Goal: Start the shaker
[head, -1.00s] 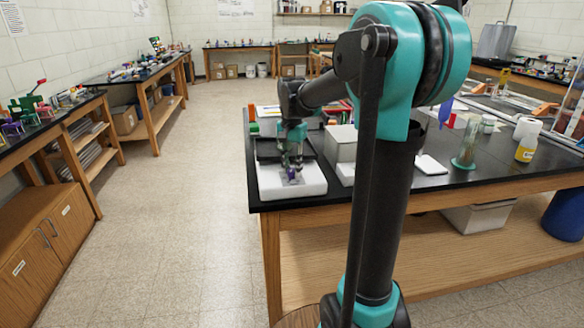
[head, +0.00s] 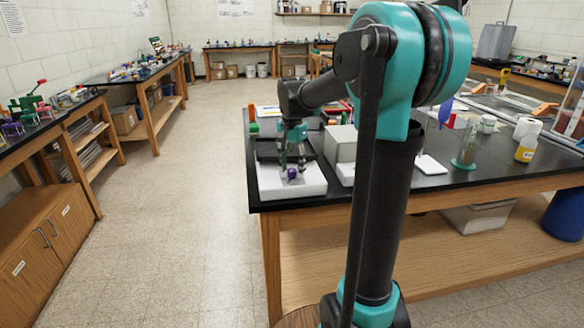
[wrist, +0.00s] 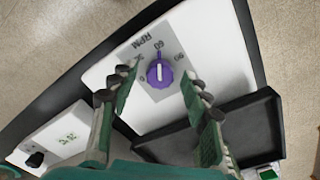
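The shaker is a white box (head: 309,188) with a dark tray platform (head: 270,150) behind its front panel, at the near left corner of the black bench. In the wrist view its white panel (wrist: 205,30) carries a grey RPM dial marked 0, 30, 60, 90. The purple knob (wrist: 159,73) has a white line running up and down in the picture, one end toward 60; it also shows in the head view (head: 292,173). My gripper (wrist: 157,88) is open, its two fingers apart on either side of the knob in the picture, seemingly above it and holding nothing.
Another white device (wrist: 60,135) with a green display and black knob stands beside the shaker. The floor (head: 180,220) at left is clear.

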